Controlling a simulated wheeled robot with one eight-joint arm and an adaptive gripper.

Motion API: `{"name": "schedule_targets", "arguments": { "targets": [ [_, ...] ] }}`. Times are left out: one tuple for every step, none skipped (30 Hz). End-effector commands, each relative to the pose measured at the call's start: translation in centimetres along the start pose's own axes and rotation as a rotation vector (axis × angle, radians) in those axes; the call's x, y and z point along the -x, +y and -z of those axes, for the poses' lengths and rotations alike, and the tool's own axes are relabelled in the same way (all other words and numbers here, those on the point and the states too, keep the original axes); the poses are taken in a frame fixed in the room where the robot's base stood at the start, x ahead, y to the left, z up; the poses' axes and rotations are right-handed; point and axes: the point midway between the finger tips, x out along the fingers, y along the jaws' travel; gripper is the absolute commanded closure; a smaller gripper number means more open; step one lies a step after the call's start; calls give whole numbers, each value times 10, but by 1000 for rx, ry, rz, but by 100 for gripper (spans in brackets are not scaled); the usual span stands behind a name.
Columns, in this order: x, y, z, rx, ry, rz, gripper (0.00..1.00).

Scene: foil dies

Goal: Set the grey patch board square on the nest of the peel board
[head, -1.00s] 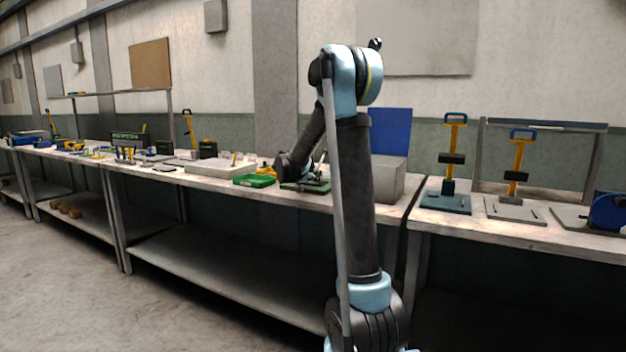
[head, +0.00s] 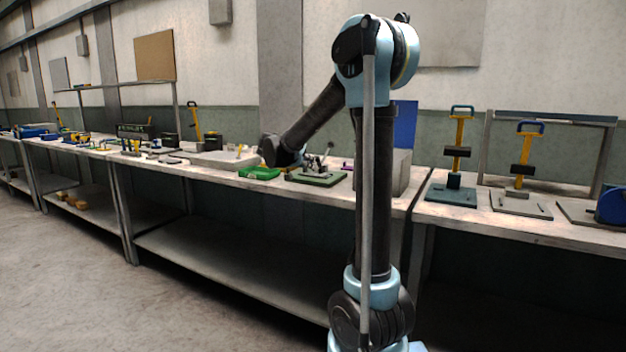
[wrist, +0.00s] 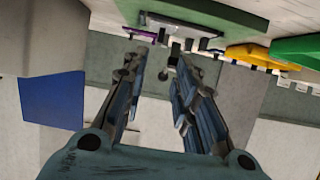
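A dark green board (head: 322,181) with a metal fixture (head: 318,163) on it lies near the front of the middle bench. It may be the peel board; its nest cannot be made out. In the wrist view a green board edge (wrist: 225,12) with small pale parts beside it shows at the top. I cannot pick out the grey patch board for sure in either view.
A bright green tray (head: 259,173) lies left of the dark green board. A grey block (head: 397,175) and a blue panel (head: 405,125) stand to its right. Yellow-handled presses (head: 460,140) stand on the right bench. A small purple thing (wrist: 140,34) lies near my fingertips' line.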

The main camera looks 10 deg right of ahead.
Motion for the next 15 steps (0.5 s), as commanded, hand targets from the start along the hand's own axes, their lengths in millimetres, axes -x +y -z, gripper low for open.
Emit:
{"name": "schedule_targets", "arguments": {
  "targets": [
    [1, 0, 0, 0, 0, 0, 73],
    [2, 0, 0, 0, 0, 0, 73],
    [2, 1, 0, 1, -1, -1, 73],
    [2, 2, 0, 2, -3, -2, 73],
    [3, 5, -1, 4, -7, -4, 73],
    [4, 10, -2, 10, -17, -8, 73],
    [4, 16, -4, 15, -26, -12, 73],
    [6, 23, -6, 23, -38, -17, 73],
    [8, 35, -9, 35, -59, -25, 73],
    [10, 45, -12, 47, -77, -31, 73],
    [13, 56, -16, 60, -97, -36, 73],
    [17, 72, -22, 78, -127, -44, 73],
    [21, 84, -28, 92, -152, -50, 73],
    [24, 95, -33, 106, -176, -54, 73],
    [29, 110, -40, 125, -208, -57, 73]
  ]
}}
